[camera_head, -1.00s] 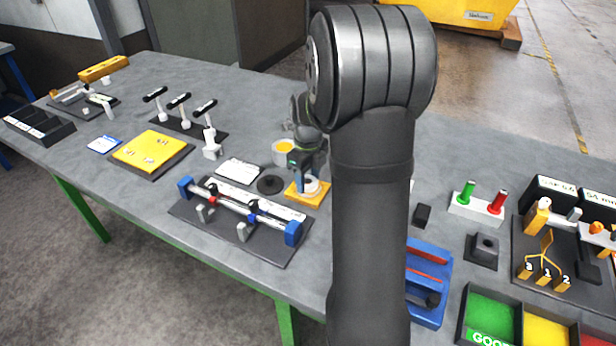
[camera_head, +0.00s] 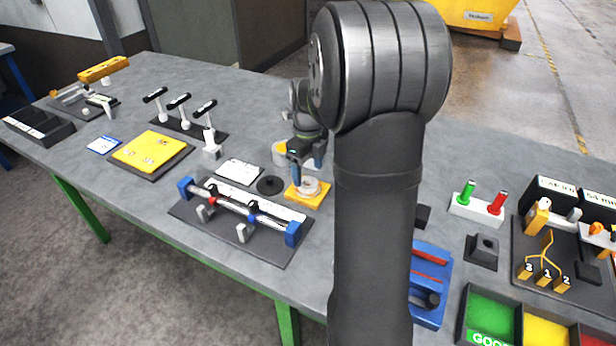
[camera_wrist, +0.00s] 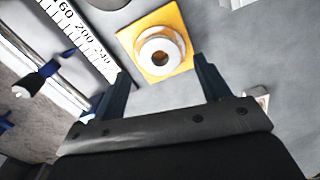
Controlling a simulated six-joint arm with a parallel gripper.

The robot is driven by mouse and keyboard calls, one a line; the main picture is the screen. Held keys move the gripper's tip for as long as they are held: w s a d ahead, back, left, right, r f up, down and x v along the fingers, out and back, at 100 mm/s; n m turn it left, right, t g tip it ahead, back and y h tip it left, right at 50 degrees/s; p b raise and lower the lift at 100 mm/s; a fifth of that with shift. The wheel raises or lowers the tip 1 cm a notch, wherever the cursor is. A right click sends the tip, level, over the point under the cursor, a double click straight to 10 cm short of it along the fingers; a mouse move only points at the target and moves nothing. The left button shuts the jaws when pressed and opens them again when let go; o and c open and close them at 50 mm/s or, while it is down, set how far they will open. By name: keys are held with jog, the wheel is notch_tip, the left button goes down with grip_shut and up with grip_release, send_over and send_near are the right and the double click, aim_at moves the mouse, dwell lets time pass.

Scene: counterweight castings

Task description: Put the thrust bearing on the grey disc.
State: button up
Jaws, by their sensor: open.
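The thrust bearing (camera_head: 308,187) looks like a pale, ring-shaped stack with a hole in its middle. It sits on a square yellow plate (camera_head: 319,201); it also shows in the wrist view (camera_wrist: 151,47). The grey disc (camera_head: 270,186) is dark, round and flat on the table, just left of the yellow plate, with nothing on it. My gripper (camera_head: 306,164) is open and empty, above and slightly behind the bearing. In the wrist view my gripper's fingers (camera_wrist: 161,90) stand wide apart, with the bearing beyond their tips.
A rail fixture (camera_head: 240,215) with blue ends lies in front of the disc. A white label plate (camera_head: 239,171) lies left of it. A pale cup (camera_head: 279,152) with yellow inside stands behind, close to my gripper. My arm hides part of the table to the right.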

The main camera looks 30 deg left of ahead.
aim_at(308, 183)
notch_tip(308, 183, up, 9)
jog(key=shift+f, duration=0.2)
dwell(0.3)
notch_tip(308, 183, down, 13)
jog(key=shift+r, duration=2.2)
jog(key=shift+f, duration=0.1)
